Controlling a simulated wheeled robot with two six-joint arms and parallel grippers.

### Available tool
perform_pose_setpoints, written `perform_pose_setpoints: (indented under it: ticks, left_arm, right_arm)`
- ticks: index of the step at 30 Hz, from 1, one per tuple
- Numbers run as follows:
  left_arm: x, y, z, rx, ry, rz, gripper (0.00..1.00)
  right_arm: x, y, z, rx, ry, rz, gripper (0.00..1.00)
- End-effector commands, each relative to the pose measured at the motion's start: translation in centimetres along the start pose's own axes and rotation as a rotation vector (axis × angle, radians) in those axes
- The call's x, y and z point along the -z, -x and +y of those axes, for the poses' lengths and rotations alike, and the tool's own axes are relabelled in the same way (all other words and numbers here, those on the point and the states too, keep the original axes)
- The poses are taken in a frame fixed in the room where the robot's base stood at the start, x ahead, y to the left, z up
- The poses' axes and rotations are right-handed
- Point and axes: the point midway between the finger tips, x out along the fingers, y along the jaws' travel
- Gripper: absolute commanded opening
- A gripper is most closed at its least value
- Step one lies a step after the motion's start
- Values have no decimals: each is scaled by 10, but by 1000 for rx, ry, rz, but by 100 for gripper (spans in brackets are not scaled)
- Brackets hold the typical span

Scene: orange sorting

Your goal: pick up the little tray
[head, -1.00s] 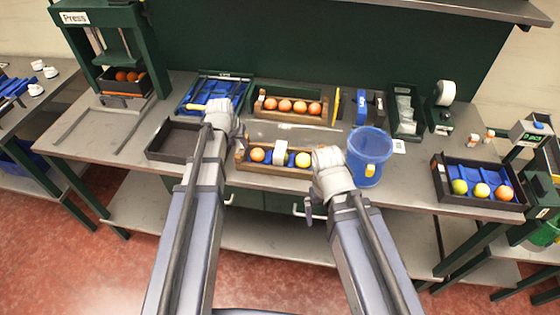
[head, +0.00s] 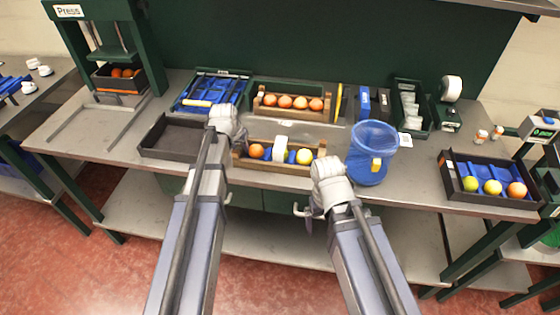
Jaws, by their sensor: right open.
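The front wooden tray (head: 268,168) is small and stands near the table's front edge, holding an orange (head: 256,151), a white upright piece (head: 280,148) and a yellow fruit (head: 304,156). My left gripper (head: 226,121) is at its left end, over the gap beside a black empty tray (head: 153,149); its fingers are hidden by the wrist. My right gripper (head: 328,170) is open, just in front of the wooden tray's right end. I cannot tell whether either gripper touches the tray.
A second wooden tray with several oranges (head: 263,111) stands behind. A blue bucket (head: 373,150) is close right of my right gripper. A blue-lined tray (head: 235,96) lies behind my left gripper. A black crate with fruit (head: 487,206) stands at the right.

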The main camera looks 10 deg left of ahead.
Motion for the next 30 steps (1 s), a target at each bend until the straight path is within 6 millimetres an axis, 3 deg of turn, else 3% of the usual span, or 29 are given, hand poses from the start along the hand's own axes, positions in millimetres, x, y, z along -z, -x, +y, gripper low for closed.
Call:
perform_pose_setpoints:
  ticks: [4, 14, 30]
  left_arm:
    - [0, 1, 0, 0, 0, 0, 36]
    - [0, 1, 0, 0, 0, 0, 0]
    - [0, 1, 0, 0, 0, 0, 0]
  right_arm:
    - [0, 1, 0, 0, 0, 0, 100]
    - [0, 1, 0, 0, 0, 0, 100]
    - [0, 1, 0, 0, 0, 0, 100]
